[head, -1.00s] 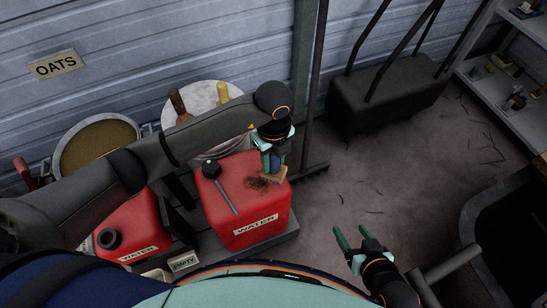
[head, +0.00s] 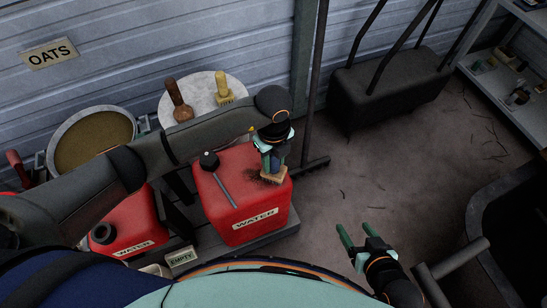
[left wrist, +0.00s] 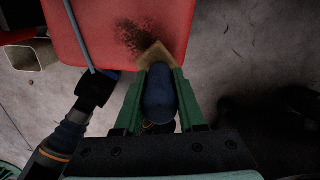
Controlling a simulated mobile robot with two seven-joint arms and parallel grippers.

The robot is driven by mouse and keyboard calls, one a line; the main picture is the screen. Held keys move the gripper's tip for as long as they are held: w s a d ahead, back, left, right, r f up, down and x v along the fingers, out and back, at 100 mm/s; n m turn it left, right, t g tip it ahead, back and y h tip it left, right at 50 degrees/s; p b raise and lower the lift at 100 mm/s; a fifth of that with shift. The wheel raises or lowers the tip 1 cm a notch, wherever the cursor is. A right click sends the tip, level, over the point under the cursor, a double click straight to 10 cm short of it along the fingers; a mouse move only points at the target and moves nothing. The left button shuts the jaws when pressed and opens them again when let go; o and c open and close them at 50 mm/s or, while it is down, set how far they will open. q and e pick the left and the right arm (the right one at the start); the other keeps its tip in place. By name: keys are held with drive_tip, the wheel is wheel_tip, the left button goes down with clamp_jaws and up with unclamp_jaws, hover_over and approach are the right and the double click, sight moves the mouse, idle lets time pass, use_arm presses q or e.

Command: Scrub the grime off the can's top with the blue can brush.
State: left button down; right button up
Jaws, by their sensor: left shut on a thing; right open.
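The red water can (head: 225,205) stands on a dark low platform. A dark patch of grime (head: 260,179) lies on its top, towards the right; the same grime shows in the left wrist view (left wrist: 131,36). My left gripper (head: 272,158) is above the can's right part, shut on the blue can brush. The brush's blue handle (left wrist: 159,95) is between the fingers, and its tan head (head: 273,177) is at the can's top beside the grime. I cannot tell whether the bristles press on it. My right gripper (head: 357,242) is open and empty over the floor at right.
A grey bar (head: 223,190) and black cap (head: 209,160) are on the can's top. Another red can (head: 125,232) stands to the left. Two brushes, brown (head: 179,104) and yellow (head: 224,92), stand on a round white top behind. Floor at right is mostly clear.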

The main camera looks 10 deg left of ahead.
use_arm(q)
drive_tip(key=shift+f, duration=0.2)
drive_tip(key=shift+f, duration=0.1)
idle(0.4)
drive_tip(key=shift+f+b, duration=0.4)
drive_tip(key=shift+a, duration=0.1)
drive_tip(key=shift+w+a+r+p, duration=0.1)
drive_tip(key=shift+w+a+p, duration=0.15)
drive_tip(key=shift+a, duration=0.7)
drive_tip(key=shift+w+a+r+p, duration=0.1)
drive_tip(key=shift+a+p, duration=0.2)
drive_tip(key=shift+a, duration=0.8)
